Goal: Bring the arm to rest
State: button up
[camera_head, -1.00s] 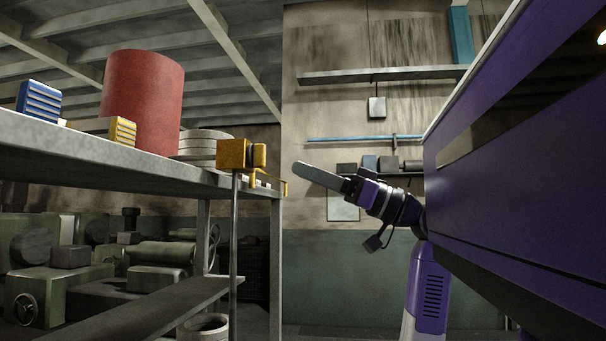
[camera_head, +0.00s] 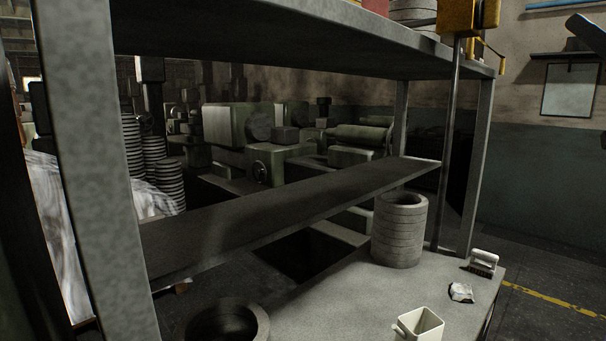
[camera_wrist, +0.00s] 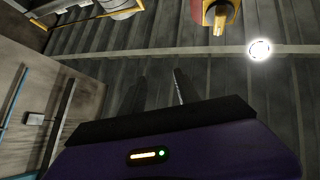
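My gripper (camera_wrist: 157,84) shows in the wrist view as two dark fingers standing apart, with nothing visible between them. The wrist view faces the ribbed ceiling. In the head view only a dark piece of my arm's end (camera_head: 588,34) shows at the upper right edge, in the air to the right of the shelf unit. The rest of my arm is outside the head view.
A grey shelf unit (camera_head: 290,222) fills the middle of the head view. Its lower surface holds a stack of grey rings (camera_head: 399,232), a white cup (camera_head: 419,326) and a brush (camera_head: 484,262). A yellow box on a post (camera_head: 457,18) stands near its right end.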

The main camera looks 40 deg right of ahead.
jog(key=w+d+f+m+g+h, duration=0.1)
jog(key=w+f+m+g+h, duration=0.25)
jog(key=f, duration=0.55)
jog(key=w+d+f+m+g+h, duration=0.1)
jog(key=w+f+m+g+h, duration=0.3)
jog(key=f, duration=0.5)
jog(key=w+a+f, duration=0.2)
jog(key=a+f, duration=0.5)
jog(key=f, duration=0.3)
jog(key=w+a+f, duration=0.2)
jog(key=a+f, duration=0.4)
jog(key=f, duration=0.5)
jog(key=s+a+f+n+y, duration=0.1)
jog(key=a+f+n+y, duration=0.2)
jog(key=a+f, duration=0.35)
jog(key=s+a+f+n+t+y, duration=0.1)
jog(key=s+a+f+n+y, duration=0.15)
jog(key=a, duration=0.65)
jog(key=s+a+f+n+y, duration=0.1)
jog(key=a+f+n+y, duration=0.2)
jog(key=a+f, duration=0.3)
jog(key=s+a+f+n+g+y, duration=0.3)
jog(key=s+a+f+n+y, duration=0.2)
jog(key=s+a, duration=0.8)
notch_tip(320, 180, down, 3)
jog(key=a+y, duration=0.2)
jog(key=y, duration=0.1)
jog(key=shift+f, duration=0.2)
